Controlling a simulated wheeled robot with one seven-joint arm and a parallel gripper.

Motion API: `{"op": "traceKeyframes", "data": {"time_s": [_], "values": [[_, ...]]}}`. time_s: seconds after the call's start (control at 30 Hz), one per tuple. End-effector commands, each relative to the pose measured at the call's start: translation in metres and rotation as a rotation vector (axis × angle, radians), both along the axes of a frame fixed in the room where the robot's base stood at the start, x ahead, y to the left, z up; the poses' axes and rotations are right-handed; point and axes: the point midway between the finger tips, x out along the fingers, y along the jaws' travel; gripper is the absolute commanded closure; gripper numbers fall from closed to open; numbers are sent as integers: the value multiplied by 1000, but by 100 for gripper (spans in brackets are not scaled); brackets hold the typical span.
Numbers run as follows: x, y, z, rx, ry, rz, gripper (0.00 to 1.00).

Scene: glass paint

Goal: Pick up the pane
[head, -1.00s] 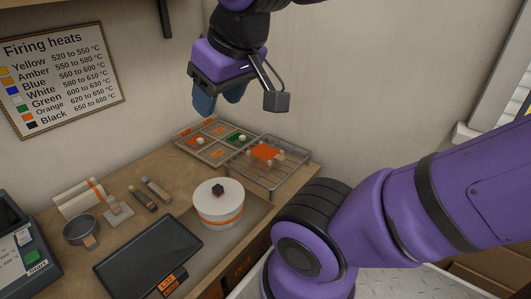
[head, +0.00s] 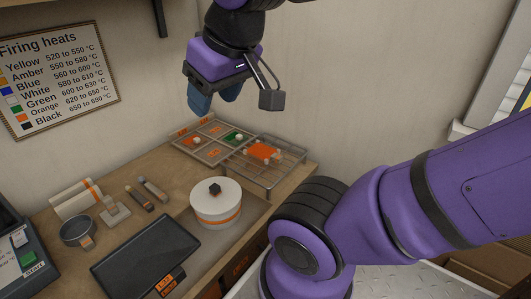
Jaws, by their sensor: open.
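My gripper (head: 214,100) hangs high above the bench, pointing down, with its blue fingers apart and nothing visible between them. An orange pane (head: 262,151) lies on the wire rack (head: 268,184) at the back right of the bench. My gripper is well above the tray and rack, touching neither. I cannot tell which pane the task means.
A white round pot (head: 215,203) with an orange band and dark knob stands in front of the rack. A black tray (head: 145,257), a small round dish (head: 77,230) and brush-like tools (head: 141,197) lie leftward. A firing-heats chart (head: 58,77) hangs on the wall.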

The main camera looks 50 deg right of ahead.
Motion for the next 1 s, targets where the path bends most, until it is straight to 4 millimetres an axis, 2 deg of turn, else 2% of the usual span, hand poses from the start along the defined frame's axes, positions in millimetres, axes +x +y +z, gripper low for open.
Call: {"op": "traceKeyframes", "data": {"time_s": [0.03,0.17,0.2,0.37,0.57,0.8,1.0], "values": [[0,0,0,0,1,0,34],[8,-5,-2,-10,16,-5,4],[14,-9,-4,-16,26,-8,0],[43,-32,-16,-49,86,-18,0],[80,-75,-40,-80,170,-26,0],[110,-137,-80,-89,270,-24,0],[121,-194,-124,-74,348,-19,0]]}}
